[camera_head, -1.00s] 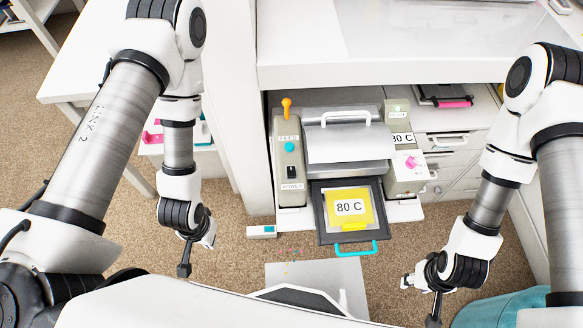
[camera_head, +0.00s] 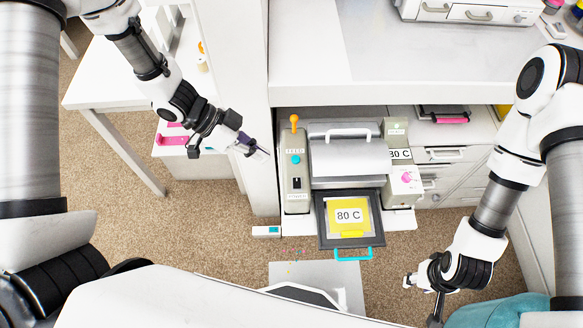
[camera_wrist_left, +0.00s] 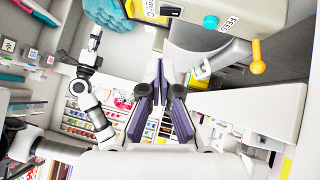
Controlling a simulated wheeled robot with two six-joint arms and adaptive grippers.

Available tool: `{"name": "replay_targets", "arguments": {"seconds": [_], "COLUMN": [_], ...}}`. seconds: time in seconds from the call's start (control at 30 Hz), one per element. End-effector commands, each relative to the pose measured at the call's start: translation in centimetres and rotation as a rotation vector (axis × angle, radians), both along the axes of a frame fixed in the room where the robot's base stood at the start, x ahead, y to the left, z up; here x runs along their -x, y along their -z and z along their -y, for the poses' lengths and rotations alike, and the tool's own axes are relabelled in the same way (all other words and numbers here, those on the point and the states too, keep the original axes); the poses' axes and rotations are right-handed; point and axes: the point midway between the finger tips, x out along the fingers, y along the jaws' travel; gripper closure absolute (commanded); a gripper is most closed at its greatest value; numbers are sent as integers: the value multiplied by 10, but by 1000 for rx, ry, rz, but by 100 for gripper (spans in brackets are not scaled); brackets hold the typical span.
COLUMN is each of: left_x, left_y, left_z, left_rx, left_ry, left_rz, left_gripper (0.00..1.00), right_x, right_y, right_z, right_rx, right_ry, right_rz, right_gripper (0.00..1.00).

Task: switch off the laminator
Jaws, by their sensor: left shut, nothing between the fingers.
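The laminator (camera_head: 347,160) sits in the open bay below the counter. Its left panel carries an orange lever (camera_head: 294,119), a teal button (camera_head: 296,159) and a black power switch (camera_head: 296,184) above a POWER label. My left gripper (camera_head: 262,154) is shut and empty, just left of that panel and apart from it.
A tray (camera_head: 324,238) with a yellow 80 C card (camera_head: 350,217) and teal handle sticks out in front. The right panel has a pink knob (camera_head: 406,176). A white cabinet wall (camera_head: 255,100) stands left of the bay. A small white box (camera_head: 266,231) lies below the left panel.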

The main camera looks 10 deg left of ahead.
Motion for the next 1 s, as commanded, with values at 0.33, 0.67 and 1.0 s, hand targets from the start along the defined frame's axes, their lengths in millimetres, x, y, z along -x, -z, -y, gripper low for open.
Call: {"name": "replay_targets", "arguments": {"seconds": [0.33,0.67,1.0], "left_x": [-6,-7,-9], "left_y": [-12,13,64], "left_z": [0,25,74], "left_rx": [3,-1,3], "left_ry": [-5,-1,-4], "left_rz": [23,17,18], "left_gripper": [100,100,100], "right_x": [1,0,0], "right_y": [-2,1,-8], "right_z": [0,0,0], "right_rx": [0,0,0], "right_ry": [0,0,0], "right_rz": [-1,-1,-1], "right_gripper": [60,60,60]}}
